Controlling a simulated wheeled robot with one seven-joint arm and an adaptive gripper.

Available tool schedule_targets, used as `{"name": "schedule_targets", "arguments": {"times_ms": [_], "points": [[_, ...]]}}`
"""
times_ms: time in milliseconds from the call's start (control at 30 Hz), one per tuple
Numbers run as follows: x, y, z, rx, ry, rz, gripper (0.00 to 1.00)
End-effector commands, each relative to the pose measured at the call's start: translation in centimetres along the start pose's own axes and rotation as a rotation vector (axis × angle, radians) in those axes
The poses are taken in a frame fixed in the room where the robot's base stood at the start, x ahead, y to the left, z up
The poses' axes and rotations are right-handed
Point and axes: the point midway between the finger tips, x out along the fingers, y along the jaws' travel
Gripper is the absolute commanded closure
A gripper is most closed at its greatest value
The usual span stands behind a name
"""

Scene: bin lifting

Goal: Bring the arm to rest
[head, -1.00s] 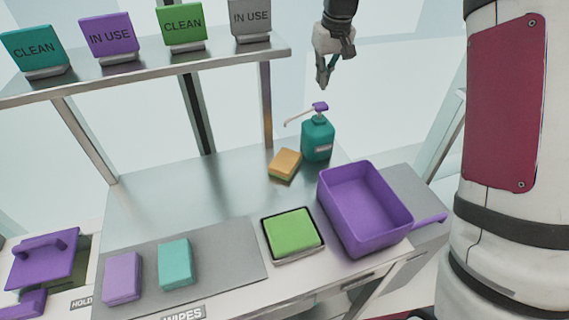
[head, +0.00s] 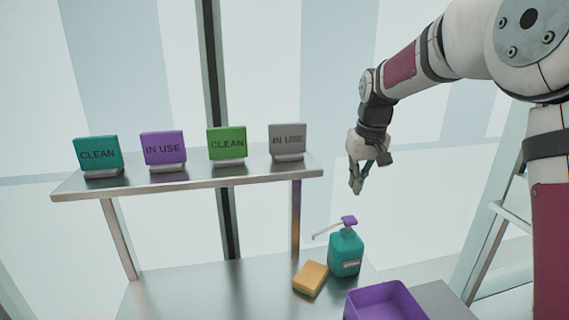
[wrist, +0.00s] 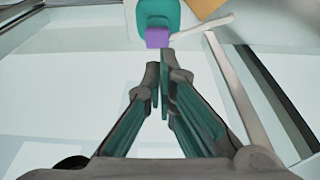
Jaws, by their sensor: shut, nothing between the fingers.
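My gripper (head: 356,187) hangs from my arm in the upper right of the head view, fingers pointing down. It is shut and empty, in the air above the teal pump bottle (head: 345,253) and apart from it. In the wrist view the closed fingertips (wrist: 162,60) show in the middle. The bottle's purple pump head (wrist: 157,38) appears just beyond them. Part of the teal bottle (wrist: 158,12) shows at the top edge of the wrist view.
A shelf (head: 200,179) on the left carries several cards reading CLEAN or IN USE. A sponge (head: 311,278) lies beside the bottle on the metal counter (head: 220,290). A purple bin (head: 385,297) is cut off at the bottom edge. Air around the gripper is clear.

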Motion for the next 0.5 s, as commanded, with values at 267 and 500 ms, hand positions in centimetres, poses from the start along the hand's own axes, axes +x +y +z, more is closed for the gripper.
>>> {"name": "schedule_targets", "arguments": {"times_ms": [267,500], "points": [[-8.3,-2.0,8.2,0.038,0.066,0.044,1.0],[-12.3,-3.5,16.8,0.082,0.121,0.064,1.0]]}}
